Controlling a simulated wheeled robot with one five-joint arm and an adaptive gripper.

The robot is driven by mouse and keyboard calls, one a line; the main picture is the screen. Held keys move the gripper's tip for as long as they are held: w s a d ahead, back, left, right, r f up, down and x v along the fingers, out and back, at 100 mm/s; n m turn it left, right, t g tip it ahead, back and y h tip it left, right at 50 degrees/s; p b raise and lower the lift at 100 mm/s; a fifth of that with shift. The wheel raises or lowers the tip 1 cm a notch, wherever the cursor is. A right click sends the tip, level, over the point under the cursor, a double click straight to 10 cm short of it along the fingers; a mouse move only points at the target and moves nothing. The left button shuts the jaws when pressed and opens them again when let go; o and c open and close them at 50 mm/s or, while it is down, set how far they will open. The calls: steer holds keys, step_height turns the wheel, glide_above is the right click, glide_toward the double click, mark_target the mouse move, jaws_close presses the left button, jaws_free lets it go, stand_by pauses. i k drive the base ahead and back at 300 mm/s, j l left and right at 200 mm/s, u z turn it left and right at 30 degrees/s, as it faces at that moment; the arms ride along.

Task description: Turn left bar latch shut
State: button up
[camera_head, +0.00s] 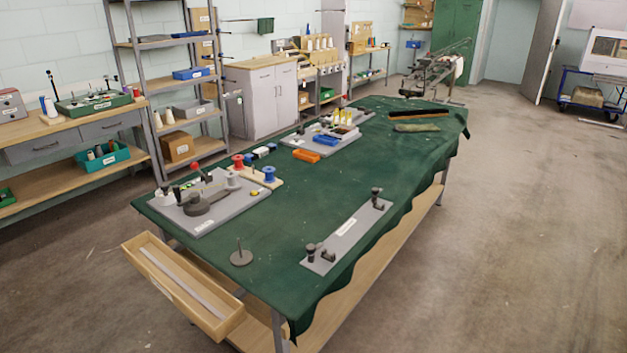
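A long grey plate (347,238) lies near the right edge of the green-covered table (290,215). It has a white label along its middle and dark upright fittings at both ends. The near-left end has a dark knob (311,251) and a small dark bracket (328,256) beside it. The far-right end has another dark knob (376,193) with a small part near it. These fittings may be the bar latches; they are too small to tell whether either is turned shut. My gripper is not in view.
A grey board (215,208) with dark parts sits at the table's left, with red and blue spools (269,174) behind it. A dark disc with a thin pin (241,256) stands near the front. A wooden drawer (180,285) juts out at front left. Open floor lies to the right.

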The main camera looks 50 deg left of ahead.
mark_target(375, 191)
steer(key=i+j+u, duration=0.1)
steer(key=i+u, duration=0.65)
steer(key=i+l+u, duration=0.1)
steer(key=i+u, duration=0.3)
steer(key=i+l+u, duration=0.2)
steer(key=i+u, duration=0.3)
steer(key=u, duration=0.3)
steer(key=i+l+u, duration=0.1)
steer(key=u, duration=0.35)
steer(key=i+l+u, duration=0.1)
steer(key=u, duration=0.4)
steer(key=i+l+u, duration=0.2)
steer(key=u, duration=0.25)
steer(key=i+l+u, duration=0.15)
steer(key=u, duration=0.3)
steer(key=i+l+u, duration=0.1)
steer(key=u, duration=0.35)
steer(key=l+u, duration=0.35)
steer(key=u, duration=0.15)
steer(key=i+l+u, duration=0.1)
steer(key=l+u, duration=0.2)
steer(key=u, duration=0.15)
